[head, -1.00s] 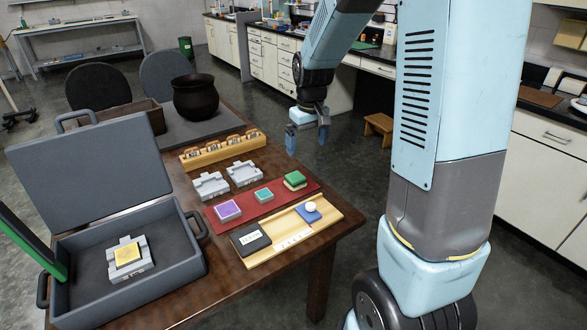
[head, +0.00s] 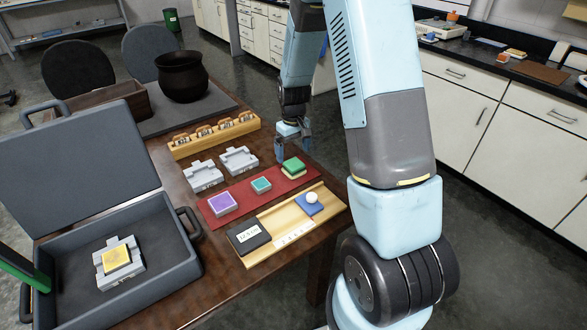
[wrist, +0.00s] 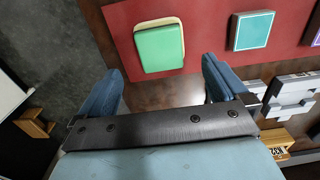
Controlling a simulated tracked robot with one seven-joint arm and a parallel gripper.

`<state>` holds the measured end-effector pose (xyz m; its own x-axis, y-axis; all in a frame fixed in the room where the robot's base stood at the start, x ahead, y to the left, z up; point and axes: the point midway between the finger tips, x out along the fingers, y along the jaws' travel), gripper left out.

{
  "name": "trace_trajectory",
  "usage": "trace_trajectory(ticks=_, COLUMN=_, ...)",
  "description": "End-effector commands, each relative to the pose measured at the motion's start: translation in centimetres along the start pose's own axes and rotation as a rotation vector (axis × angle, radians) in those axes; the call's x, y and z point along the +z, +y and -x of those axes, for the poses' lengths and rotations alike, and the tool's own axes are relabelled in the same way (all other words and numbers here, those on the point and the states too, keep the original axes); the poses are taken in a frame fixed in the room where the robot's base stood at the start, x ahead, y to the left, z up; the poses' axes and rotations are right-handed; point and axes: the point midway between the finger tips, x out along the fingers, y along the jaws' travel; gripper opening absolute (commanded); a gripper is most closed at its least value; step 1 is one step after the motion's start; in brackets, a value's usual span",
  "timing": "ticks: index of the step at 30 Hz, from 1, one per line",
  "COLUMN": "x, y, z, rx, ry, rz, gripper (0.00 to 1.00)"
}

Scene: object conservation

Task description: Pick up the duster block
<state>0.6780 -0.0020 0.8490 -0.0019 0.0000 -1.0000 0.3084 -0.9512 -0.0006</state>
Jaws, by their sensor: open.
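No label marks the duster block, so I cannot tell for certain which piece it is. A green-topped block with a cream lower layer (head: 293,167) sits at the right end of the red mat (head: 243,200). In the wrist view this green block (wrist: 160,47) lies just beyond and between my open fingertips. A blue pad with a white knob (head: 311,204) sits on the wooden tray (head: 333,196). My gripper (head: 293,152) is open and empty, pointing down above the table's right edge behind the green block; its fingers also show in the wrist view (wrist: 162,72).
A purple block (head: 222,203) and a teal block (head: 261,185) share the mat. Grey holders (head: 240,160) and a wooden rack (head: 214,135) stand behind. A black block (head: 248,237) lies on the tray. An open grey case (head: 190,275) holds a yellow-topped piece.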

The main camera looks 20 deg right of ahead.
Motion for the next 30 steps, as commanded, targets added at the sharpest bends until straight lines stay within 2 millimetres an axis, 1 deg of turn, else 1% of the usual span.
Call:
trace_trajectory(ticks=1, x=0.0, y=0.0, z=-0.5, rx=0.000, ry=0.000, rz=0.000, gripper=1.00)
trace_trajectory(ticks=8, x=0.1, y=0.0, z=-1.8, rx=0.000, ry=0.000, rz=-0.002, gripper=1.00)
trace_trajectory(ticks=15, x=0.6, y=-0.1, z=-4.9, rx=0.000, ry=-0.001, rz=-0.002, gripper=1.00)
trace_trajectory(ticks=18, x=0.6, y=-0.1, z=-5.8, rx=0.000, ry=0.000, rz=-0.001, gripper=1.00)
trace_trajectory(ticks=22, x=0.5, y=-0.1, z=-6.3, rx=0.001, ry=0.002, rz=-0.001, gripper=1.00)
trace_trajectory(ticks=28, x=0.5, y=-0.1, z=-6.3, rx=0.001, ry=0.002, rz=-0.001, gripper=1.00)
trace_trajectory(ticks=30, x=0.5, y=-0.1, z=-6.3, rx=0.001, ry=0.002, rz=-0.001, gripper=0.94)
